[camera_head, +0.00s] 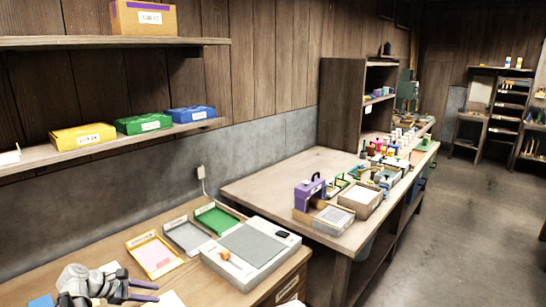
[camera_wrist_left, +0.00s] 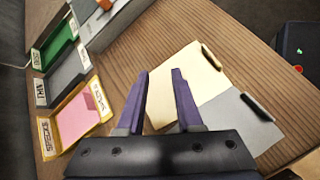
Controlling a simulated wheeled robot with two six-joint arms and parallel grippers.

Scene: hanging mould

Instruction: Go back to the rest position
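My left gripper (camera_head: 143,290) shows at the bottom left of the head view, over the near bench. In the left wrist view the left gripper (camera_wrist_left: 160,85) has its two purple fingers apart, with nothing between them but the wooden bench top and a cream sheet beyond. My right gripper is in neither view.
A yellow tray (camera_head: 153,255) with pink paper, a grey tray (camera_head: 187,237) and a green tray (camera_head: 217,217) line the near bench. A grey flat device (camera_head: 250,250) stands beside them. Shelves with coloured boxes hang above. A second bench (camera_head: 290,170) holds many small items.

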